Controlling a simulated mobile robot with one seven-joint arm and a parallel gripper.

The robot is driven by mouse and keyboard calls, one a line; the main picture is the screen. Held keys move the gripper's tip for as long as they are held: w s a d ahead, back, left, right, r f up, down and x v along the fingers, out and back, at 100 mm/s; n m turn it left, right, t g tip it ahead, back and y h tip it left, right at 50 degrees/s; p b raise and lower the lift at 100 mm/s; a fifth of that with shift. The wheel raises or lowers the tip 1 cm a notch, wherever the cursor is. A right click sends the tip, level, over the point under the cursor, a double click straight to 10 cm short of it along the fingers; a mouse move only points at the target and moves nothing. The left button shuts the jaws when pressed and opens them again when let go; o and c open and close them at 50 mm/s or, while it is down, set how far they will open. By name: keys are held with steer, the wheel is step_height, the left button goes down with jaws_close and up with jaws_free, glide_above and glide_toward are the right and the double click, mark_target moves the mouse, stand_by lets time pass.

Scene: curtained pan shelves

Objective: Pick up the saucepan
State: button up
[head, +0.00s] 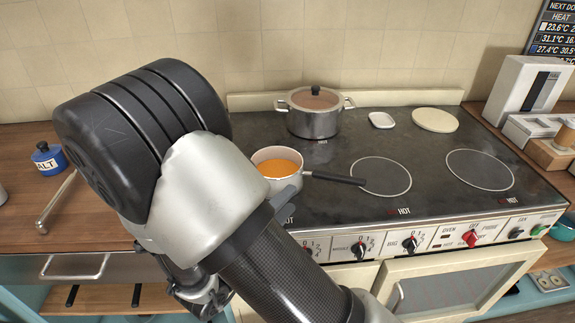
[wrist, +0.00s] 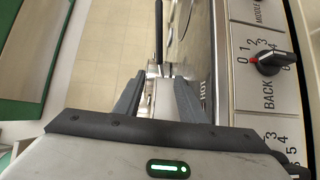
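The saucepan (head: 262,157) is pale with orange contents and a long dark handle (head: 338,178) pointing right. It stands at the front left of the black hob, partly hidden behind my arm. My gripper is mostly hidden by my arm in the head view, with a grey finger (head: 286,194) showing low against the pan's front side. In the wrist view my gripper (wrist: 157,84) is open, its two fingers apart. A small pale metallic part shows between the fingertips, and the dark handle (wrist: 158,30) extends beyond them. I cannot tell whether the fingers touch the pan.
A lidded steel pot (head: 314,122) stands behind the saucepan. A small white dish (head: 381,120) and a round cream plate (head: 435,119) lie at the back of the hob. Free burner rings are at right. Knobs (head: 409,245) line the front. A blue salt jar (head: 48,158) stands left.

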mark_target(314, 176)
steer(key=x, duration=1.2)
steer(key=shift+s+d+r, duration=0.15)
steer(key=x, duration=0.4)
steer(key=shift+s+d+b, duration=0.15)
steer(key=shift+d+b, duration=0.25)
steer(key=shift+w+d, duration=0.3)
steer(key=shift+w, duration=0.1)
jaws_close()
steer(key=shift+r, duration=0.2)
